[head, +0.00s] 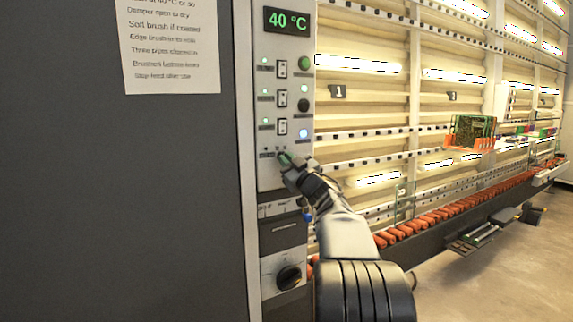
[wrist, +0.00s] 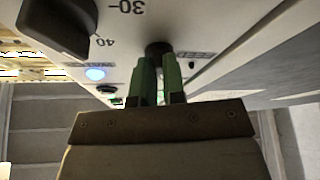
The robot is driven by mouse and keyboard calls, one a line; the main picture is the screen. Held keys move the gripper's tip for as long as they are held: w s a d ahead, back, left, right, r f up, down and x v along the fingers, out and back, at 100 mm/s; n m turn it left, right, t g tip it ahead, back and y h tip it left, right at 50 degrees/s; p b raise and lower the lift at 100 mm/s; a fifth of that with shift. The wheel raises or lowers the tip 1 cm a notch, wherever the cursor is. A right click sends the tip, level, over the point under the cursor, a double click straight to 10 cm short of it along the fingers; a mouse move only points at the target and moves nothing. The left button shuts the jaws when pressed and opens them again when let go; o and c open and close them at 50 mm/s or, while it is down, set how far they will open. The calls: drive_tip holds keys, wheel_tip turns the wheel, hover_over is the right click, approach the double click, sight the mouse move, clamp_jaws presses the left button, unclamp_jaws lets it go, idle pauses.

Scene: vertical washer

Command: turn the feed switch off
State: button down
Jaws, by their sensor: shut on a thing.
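The control panel (head: 272,188) is a pale upright strip with a green 40 °C display (head: 287,21) at its top. My gripper (head: 286,158) reaches the panel just below the rows of switches, and its fingertips cover the spot there. In the wrist view, its green fingers (wrist: 157,75) are close together on a small dark round knob (wrist: 157,48) standing out from the panel.
Several small switches (head: 282,98) with green lights sit just above my gripper. The washer's racks and red conveyor (head: 450,213) extend to the right.

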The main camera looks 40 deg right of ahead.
drive_tip(key=shift+r+n+y, duration=0.1)
drive_tip(key=shift+n+y, duration=0.5)
drive_tip(key=shift+n, duration=0.5)
drive_tip(key=c, duration=1.2)
unclamp_jaws()
drive_tip(key=b+v, duration=0.3)
drive_tip(key=v, duration=1)
drive_tip(key=shift+s, duration=0.45)
drive_tip(key=shift+n, duration=0.3)
